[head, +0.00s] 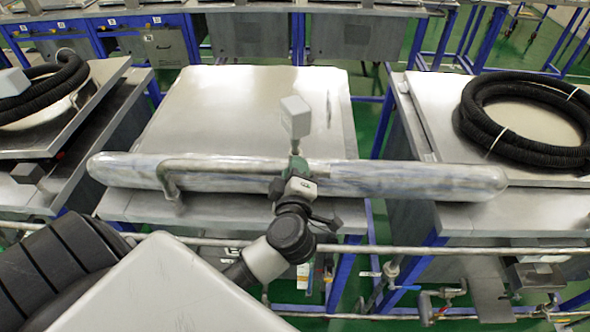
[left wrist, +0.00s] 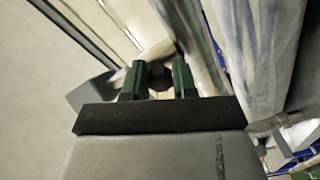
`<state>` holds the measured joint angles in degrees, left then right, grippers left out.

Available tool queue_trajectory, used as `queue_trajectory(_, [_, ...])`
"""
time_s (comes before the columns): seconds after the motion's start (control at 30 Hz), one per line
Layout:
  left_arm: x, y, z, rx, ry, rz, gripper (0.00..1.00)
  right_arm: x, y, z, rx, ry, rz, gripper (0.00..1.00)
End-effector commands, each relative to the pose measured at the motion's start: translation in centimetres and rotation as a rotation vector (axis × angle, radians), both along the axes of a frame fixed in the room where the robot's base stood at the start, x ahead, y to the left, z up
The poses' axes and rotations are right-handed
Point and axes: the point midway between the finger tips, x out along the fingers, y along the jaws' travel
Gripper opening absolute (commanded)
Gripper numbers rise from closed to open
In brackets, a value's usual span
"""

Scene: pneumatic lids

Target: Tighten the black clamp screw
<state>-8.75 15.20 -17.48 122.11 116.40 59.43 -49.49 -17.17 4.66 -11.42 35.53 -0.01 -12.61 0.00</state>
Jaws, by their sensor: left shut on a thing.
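My left gripper (head: 300,167) reaches in from the lower left and sits at the middle of the long steel tube across the front of the central lid table. In the left wrist view its two green fingers (left wrist: 158,82) are closed on a small round black piece, which looks like the black clamp screw (left wrist: 160,84). In the head view the screw is hidden by the gripper and wrist. How tight it is cannot be seen. My right gripper is not in view.
A grey block (head: 295,117) on a thin post stands just behind my gripper. A bent metal handle pipe (head: 172,185) runs along the thick tube (head: 420,181). Black hoses lie coiled at the right (head: 533,117) and left (head: 45,88). The central lid (head: 255,100) is bare.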

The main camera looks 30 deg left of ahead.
Motion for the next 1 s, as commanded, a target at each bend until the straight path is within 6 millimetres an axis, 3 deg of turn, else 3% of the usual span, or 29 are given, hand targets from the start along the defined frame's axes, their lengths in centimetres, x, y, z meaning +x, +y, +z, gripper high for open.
queue_trajectory(0.53, [-0.03,-0.02,-0.19,0.021,0.018,0.000,0.04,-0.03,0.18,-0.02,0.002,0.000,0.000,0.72])
queue_trajectory(0.57, [-0.03,-0.02,-0.19,0.021,0.018,0.000,0.30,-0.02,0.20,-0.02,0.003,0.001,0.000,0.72])
queue_trajectory(0.7, [-0.02,-0.01,-0.14,0.020,0.016,0.000,0.52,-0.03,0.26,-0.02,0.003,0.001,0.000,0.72])
queue_trajectory(1.0, [-0.13,-0.10,-0.11,0.020,0.014,0.000,0.53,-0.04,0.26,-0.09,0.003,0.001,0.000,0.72])
